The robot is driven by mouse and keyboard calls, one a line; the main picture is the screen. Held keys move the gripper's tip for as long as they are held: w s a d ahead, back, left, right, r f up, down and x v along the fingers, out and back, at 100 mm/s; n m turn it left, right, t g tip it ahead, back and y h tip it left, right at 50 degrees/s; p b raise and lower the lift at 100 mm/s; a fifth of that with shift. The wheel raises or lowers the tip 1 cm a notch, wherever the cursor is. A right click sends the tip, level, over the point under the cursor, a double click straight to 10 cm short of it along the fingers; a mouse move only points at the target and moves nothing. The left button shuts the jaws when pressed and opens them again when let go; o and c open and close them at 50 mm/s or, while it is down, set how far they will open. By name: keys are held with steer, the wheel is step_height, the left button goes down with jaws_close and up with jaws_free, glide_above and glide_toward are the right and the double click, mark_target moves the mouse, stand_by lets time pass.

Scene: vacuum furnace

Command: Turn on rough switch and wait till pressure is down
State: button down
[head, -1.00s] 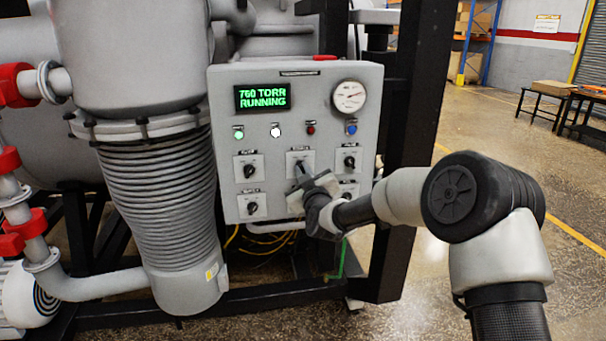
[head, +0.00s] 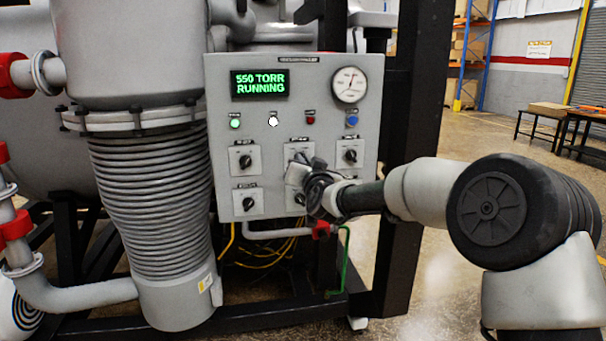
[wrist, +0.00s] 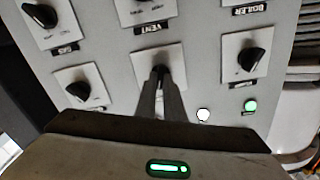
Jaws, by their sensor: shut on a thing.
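The grey control panel (head: 225,165) carries a green-lettered display (head: 260,84) reading "550 TORR RUNNING" and a round dial gauge (head: 350,85). Rotary switches with black knobs stand in two rows below. My gripper (head: 304,176) is at the upper-middle switch (head: 299,152). In the wrist view, which is upside down, my gripper (wrist: 160,92) is shut on that switch's black knob (wrist: 159,73). The fingers hide most of the knob and its label cannot be read. A green lamp (head: 235,123) and a white lamp (head: 273,121) look lit.
Red (head: 311,121) and blue (head: 351,121) lamps sit right of the white one. Neighbouring knobs (wrist: 250,60) are close around my fingers. A ribbed grey column (head: 150,210) stands left of the panel, a black frame post (head: 415,120) right. Open floor lies further right.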

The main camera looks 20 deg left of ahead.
steer(key=shift+m+b, duration=0.8)
steer(key=shift+m, duration=0.2)
steer(key=c, duration=1.9)
jaws_free()
steer(key=shift+o, duration=0.2)
steer(key=v, duration=1.7)
steer(key=shift+s+d, duration=0.15)
steer(key=shift+d, duration=0.1)
